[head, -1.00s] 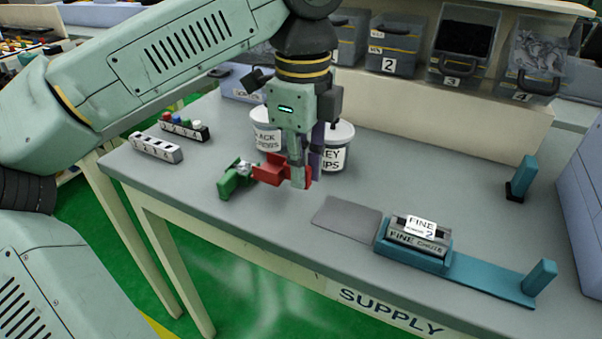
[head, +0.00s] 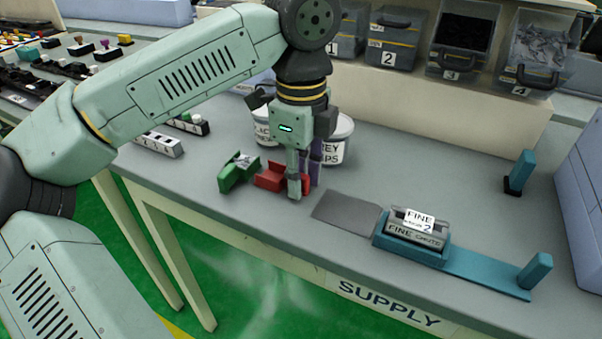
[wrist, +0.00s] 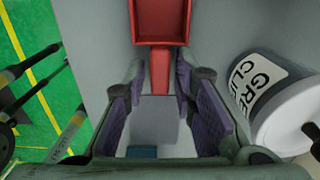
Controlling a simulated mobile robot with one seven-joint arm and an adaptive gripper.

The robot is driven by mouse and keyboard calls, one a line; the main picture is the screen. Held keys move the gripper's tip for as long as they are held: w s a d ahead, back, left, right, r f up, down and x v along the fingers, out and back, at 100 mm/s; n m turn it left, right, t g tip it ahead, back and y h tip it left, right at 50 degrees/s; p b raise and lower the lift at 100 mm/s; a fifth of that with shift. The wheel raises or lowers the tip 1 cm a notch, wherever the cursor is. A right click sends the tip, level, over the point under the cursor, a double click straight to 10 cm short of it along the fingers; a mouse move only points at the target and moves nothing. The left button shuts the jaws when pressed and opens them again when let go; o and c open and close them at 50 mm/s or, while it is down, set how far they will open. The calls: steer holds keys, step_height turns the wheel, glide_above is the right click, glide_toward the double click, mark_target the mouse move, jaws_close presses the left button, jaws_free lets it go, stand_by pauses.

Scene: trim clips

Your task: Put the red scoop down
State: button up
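The red scoop (head: 270,177) lies on the grey table, its tray beside the green scoop. In the wrist view the scoop (wrist: 160,22) shows its tray at the top, and its narrow handle runs down between my fingers. My gripper (head: 304,188) points down at the handle end, with its tips close to the table. In the wrist view my gripper (wrist: 160,85) has its purple pads apart, with a gap visible on each side of the handle.
A green scoop (head: 238,172) with grey pieces lies to the left. A grey clips tub (head: 331,150) and another tub (head: 264,130) stand just behind my gripper. A grey mat (head: 345,211) and a teal fixture (head: 485,273) lie to the right. The table's front edge is near.

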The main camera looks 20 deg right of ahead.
steer(key=shift+o, duration=0.6)
steer(key=shift+r, duration=0.5)
step_height(320, 180, up, 11)
steer(key=shift+r, duration=0.2)
